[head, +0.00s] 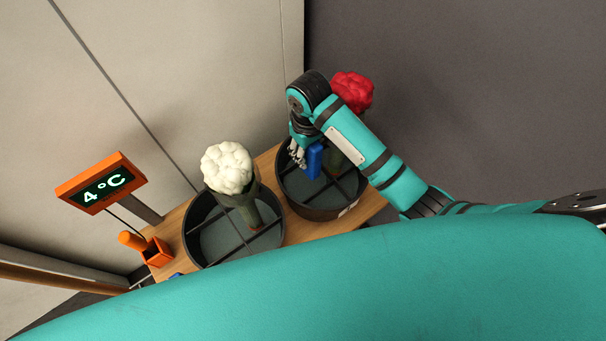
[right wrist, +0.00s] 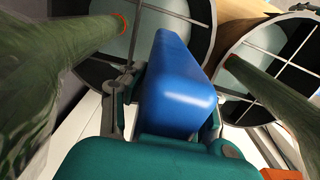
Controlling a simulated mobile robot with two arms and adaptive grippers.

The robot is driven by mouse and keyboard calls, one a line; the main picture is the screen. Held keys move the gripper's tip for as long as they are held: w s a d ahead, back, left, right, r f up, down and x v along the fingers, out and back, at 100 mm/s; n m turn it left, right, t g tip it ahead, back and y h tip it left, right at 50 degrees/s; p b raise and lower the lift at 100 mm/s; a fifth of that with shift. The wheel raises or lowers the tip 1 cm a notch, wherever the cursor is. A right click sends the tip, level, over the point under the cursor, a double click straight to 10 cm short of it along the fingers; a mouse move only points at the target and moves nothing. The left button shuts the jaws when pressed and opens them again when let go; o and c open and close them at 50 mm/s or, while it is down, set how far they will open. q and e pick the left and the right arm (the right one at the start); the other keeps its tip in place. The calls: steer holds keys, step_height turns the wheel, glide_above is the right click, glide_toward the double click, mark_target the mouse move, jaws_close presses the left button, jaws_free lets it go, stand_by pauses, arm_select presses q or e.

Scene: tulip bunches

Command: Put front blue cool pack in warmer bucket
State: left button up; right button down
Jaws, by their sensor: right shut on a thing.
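My right gripper (head: 302,158) is shut on a blue cool pack (head: 315,161), held upright at the right bucket (head: 318,212), the one with the red bunch (head: 352,91). In the right wrist view the cool pack (right wrist: 178,85) sits between the fingers, with that bucket (right wrist: 88,72) behind it. I cannot tell whether the pack's lower end is inside the rim. The left bucket (head: 190,242) holds a white bunch (head: 227,168). Which bucket is warmer does not show. A second blue thing (head: 177,275) is mostly hidden by my body. My left gripper is out of view.
Both dark round buckets have crossed dividers and stand on a wooden table (head: 368,209). An orange display (head: 101,184) reads 4°C, with an orange-handled probe (head: 132,241) in an orange holder (head: 157,253) below. A wall stands behind. My teal body hides the table's front.

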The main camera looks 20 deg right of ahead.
mark_target(309, 171)
steer(key=f, duration=0.2)
steer(key=s+f, duration=0.1)
steer(key=f, duration=0.4)
steer(key=shift+s+f, duration=0.15)
steer(key=shift+s, duration=0.1)
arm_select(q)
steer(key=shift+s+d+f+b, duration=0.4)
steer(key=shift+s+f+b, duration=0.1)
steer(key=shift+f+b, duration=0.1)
arm_select(e)
step_height(309, 171, down, 10)
steer(key=shift+w, duration=0.25)
arm_select(q)
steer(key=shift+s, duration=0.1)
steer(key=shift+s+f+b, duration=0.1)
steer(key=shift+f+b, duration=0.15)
steer(key=shift+b, duration=0.05)
arm_select(e)
steer(key=shift+f, duration=0.5)
steer(key=c, duration=1)
jaws_free()
steer(key=shift+o, duration=0.2)
